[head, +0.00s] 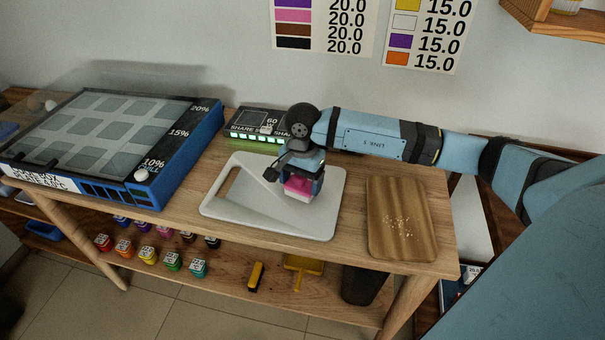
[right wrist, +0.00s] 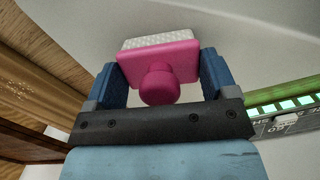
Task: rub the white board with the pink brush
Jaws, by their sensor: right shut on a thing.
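The white board (head: 245,208) lies on the wooden table, with a handle slot at its left end. My right gripper (head: 302,186) is over the right half of the board, shut on the pink brush (head: 298,186). In the right wrist view the pink brush (right wrist: 158,66) sits between the blue fingers of my right gripper (right wrist: 158,85), its round knob toward the palm and its white bristles facing away. The bristles are at or very near the board (right wrist: 240,25); I cannot tell whether they touch. My left gripper is not in view.
A brown wooden board (head: 400,222) with pale crumbs lies to the right. A blue-framed case (head: 110,140) stands at the left. A scale with green lights (head: 255,125) is behind the white board. Several paint jars (head: 148,255) and a yellow dustpan (head: 303,264) are on the lower shelf.

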